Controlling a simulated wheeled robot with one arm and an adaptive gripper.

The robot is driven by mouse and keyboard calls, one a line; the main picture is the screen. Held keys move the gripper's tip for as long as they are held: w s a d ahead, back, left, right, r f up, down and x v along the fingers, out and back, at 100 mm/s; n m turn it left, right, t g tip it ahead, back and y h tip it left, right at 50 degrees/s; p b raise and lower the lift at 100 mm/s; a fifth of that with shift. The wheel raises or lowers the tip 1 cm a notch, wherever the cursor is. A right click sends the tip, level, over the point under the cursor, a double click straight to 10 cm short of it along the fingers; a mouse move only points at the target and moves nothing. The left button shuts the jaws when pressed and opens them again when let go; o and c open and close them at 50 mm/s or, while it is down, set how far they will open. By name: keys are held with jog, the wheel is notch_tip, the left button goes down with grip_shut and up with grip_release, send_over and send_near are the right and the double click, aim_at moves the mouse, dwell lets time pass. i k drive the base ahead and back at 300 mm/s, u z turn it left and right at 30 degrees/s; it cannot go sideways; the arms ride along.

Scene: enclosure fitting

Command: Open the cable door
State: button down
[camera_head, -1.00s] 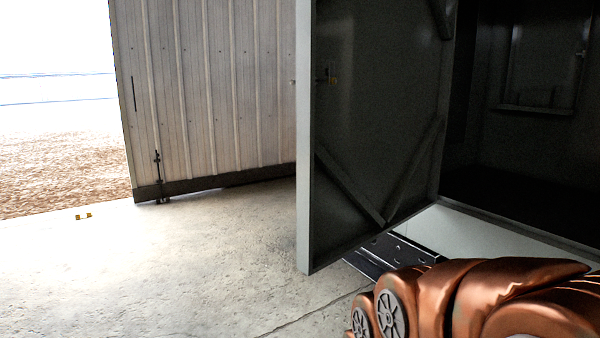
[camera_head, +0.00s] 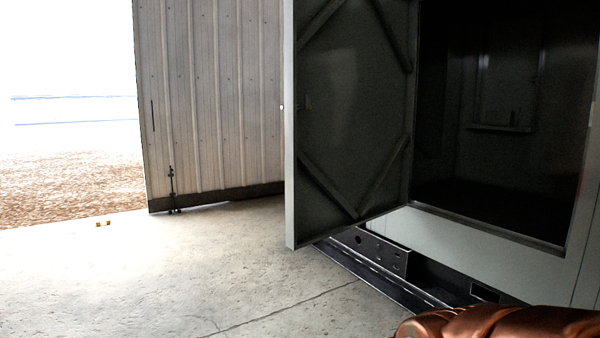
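The cable door (camera_head: 352,110) is a dark grey panel with diagonal braces on its inner face. It stands swung wide open, its edge toward me, hinged at the left side of the enclosure's opening. The enclosure (camera_head: 480,232) has a pale front and a dark interior with a small framed panel inside. My copper-coloured arm shows at the bottom right, below the opening and apart from the door. My gripper is outside the view.
A dark slotted metal base rail (camera_head: 375,250) runs along the floor under the enclosure. A corrugated wall or gate (camera_head: 215,105) stands behind the door at left.

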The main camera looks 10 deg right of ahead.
aim_at(348, 158)
jog(key=u, duration=0.65)
jog(key=i, duration=0.75)
jog(key=u, duration=0.4)
jog(key=i, duration=1.15)
jog(key=z, duration=0.4)
